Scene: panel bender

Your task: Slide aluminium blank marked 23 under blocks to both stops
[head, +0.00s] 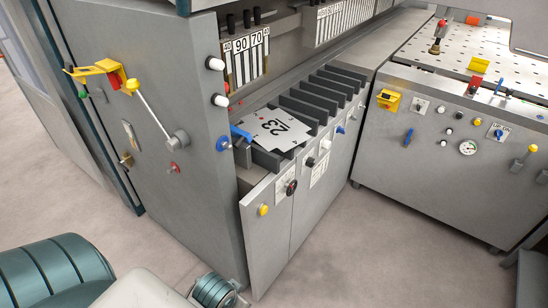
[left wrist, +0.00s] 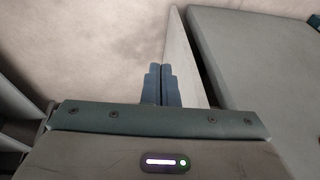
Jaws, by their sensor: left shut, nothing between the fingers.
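The aluminium blank (head: 262,124) is a pale plate marked 23. It lies at the left end of the machine's bed, over the dark bars (head: 320,95). Numbered blocks (head: 251,62) hang above and behind it, reading 90 and 70 among others. From this angle I cannot tell whether the blank touches any stop. My left gripper (left wrist: 162,84) shows in the left wrist view, its fingers together and empty, pointing down past a thin pale panel edge. It is away from the blank, which is not in that view. My right gripper is not in view.
An angled front panel (head: 268,225) stands out below the bed. A yellow-handled lever (head: 150,108) sticks out from the machine's left side. A perforated table cabinet (head: 440,125) stands at the right. Open floor (head: 370,245) lies in front.

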